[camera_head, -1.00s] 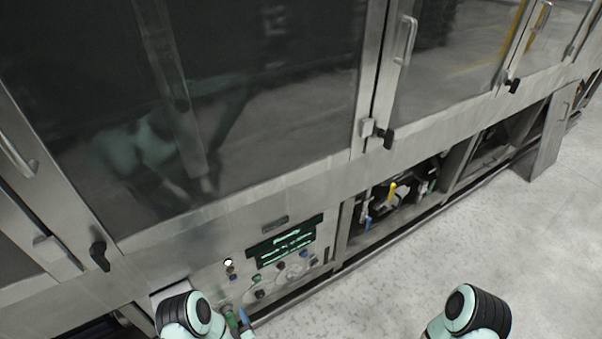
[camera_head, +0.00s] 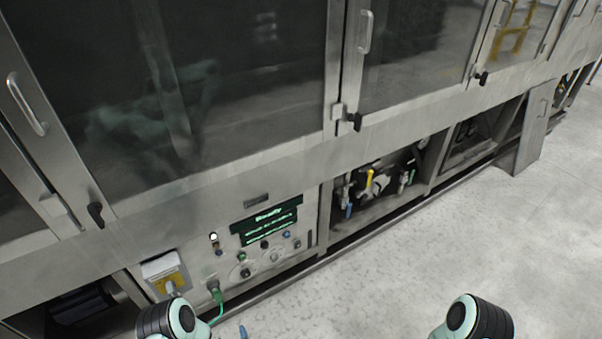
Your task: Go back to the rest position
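My two arms show only as pale green and black joints at the bottom edge of the head view, one at the left and one at the right. Neither gripper's fingers can be made out. The tunnel washer (camera_head: 230,170) fills the upper left, with large dark glass doors in a steel frame. Its control panel (camera_head: 268,240) has a lit green display, several knobs and a green cable plugged in low at the left. My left arm joint is in front of the floor and the panel's lower left edge.
A yellow and white switch box (camera_head: 168,277) sits left of the panel. An open bay (camera_head: 378,185) with pipes and valves lies to its right. An access panel (camera_head: 533,140) leans out at the far right. The grey floor (camera_head: 420,260) is clear in front.

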